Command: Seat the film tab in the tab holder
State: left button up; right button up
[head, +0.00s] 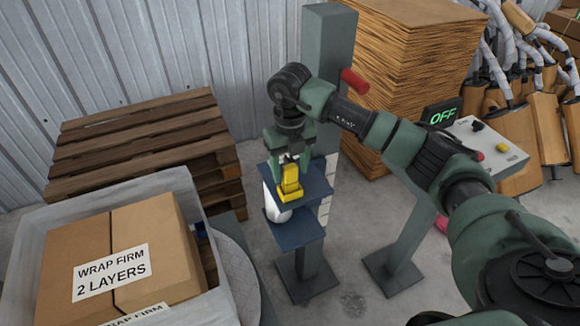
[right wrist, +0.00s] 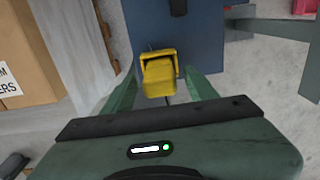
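A yellow piece with a block-like upper part (head: 291,178) and a wider yellow base (head: 287,194) sits on the upper blue shelf (head: 313,181) of the grey post. The right wrist view shows the yellow block (right wrist: 159,78) and a yellow frame-like part (right wrist: 146,54) behind it. I cannot tell for certain which part is the film tab and which is the tab holder. My right gripper (head: 286,160) is above the yellow piece, pointing down. In the right wrist view its fingers (right wrist: 162,72) stand apart on either side of the block, with gaps visible. My left gripper is not in view.
A white roll (head: 277,212) sits between the upper shelf and a lower blue shelf (head: 294,233). A wrapped carton (head: 165,245) stands at left, with wooden pallets (head: 145,140) behind. A control stand with an OFF display (head: 441,117) and a cardboard stack (head: 405,75) are at right.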

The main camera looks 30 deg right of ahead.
jog(key=shift+r, duration=0.35)
notch_tip(320, 180, up, 7)
jog(key=b, duration=0.3)
jog(key=shift+w, duration=0.1)
notch_tip(320, 180, up, 5)
jog(key=shift+f, duration=0.15)
